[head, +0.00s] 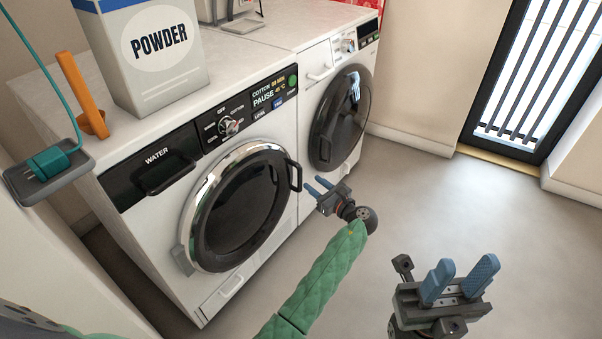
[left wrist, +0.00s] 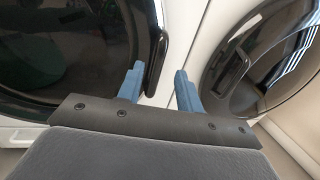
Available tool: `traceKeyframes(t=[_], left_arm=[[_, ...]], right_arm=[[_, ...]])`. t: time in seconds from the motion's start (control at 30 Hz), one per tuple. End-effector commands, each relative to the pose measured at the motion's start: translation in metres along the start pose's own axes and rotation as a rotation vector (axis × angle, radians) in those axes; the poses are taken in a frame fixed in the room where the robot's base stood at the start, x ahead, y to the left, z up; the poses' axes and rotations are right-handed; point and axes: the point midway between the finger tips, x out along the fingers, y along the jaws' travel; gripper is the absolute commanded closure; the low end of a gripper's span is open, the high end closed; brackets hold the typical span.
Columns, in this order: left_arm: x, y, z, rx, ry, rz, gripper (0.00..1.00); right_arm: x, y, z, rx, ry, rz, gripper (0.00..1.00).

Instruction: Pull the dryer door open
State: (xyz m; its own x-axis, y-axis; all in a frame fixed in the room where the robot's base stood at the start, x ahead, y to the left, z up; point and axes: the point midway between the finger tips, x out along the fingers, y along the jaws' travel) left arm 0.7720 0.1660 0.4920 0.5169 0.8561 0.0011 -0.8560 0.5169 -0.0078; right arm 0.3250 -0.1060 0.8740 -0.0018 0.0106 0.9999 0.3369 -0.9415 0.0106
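Two white front-loaders stand side by side; no label says which is the dryer. The near machine (head: 275,235) has a round dark door (head: 240,215) with a chrome ring and black bar handle (head: 297,176). The far machine (head: 309,102) has a dark round door (head: 338,120). Both doors look shut. My left gripper (head: 318,187) is open and empty, just right of the near door's handle. In the left wrist view that handle (left wrist: 157,66) appears between the fingertips; contact cannot be told. My right gripper (head: 460,282) is open and empty over the floor at the lower right.
A powder box (head: 155,55) and an orange scoop (head: 88,105) stand on the near machine. A grey tray with a teal plug (head: 52,162) is at the left. The floor (head: 430,185) right of the machines is clear. A barred glass door (head: 540,70) is at the back right.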

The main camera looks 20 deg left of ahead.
Motion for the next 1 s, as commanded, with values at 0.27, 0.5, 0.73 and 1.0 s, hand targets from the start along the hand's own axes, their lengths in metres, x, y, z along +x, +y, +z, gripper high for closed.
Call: traceKeyframes(t=[0.27, 0.5, 0.73, 1.0], left_arm=[[0.017, 0.0, -0.001, 0.009, 0.0, -0.001, 0.64], [0.051, 0.0, -0.001, 0.008, 0.0, 0.0, 0.64], [0.075, 0.0, -0.001, 0.008, 0.002, -0.001, 0.64], [0.078, 0.0, -0.001, 0.008, 0.002, -0.001, 0.64]], right_arm=[[-0.002, -0.001, 0.001, 0.006, 0.001, 0.003, 0.64], [-0.006, -0.002, 0.002, 0.02, 0.005, 0.009, 0.64], [-0.007, -0.003, 0.003, 0.032, 0.007, 0.015, 0.64], [-0.006, -0.004, 0.003, 0.034, 0.007, 0.015, 0.64]])
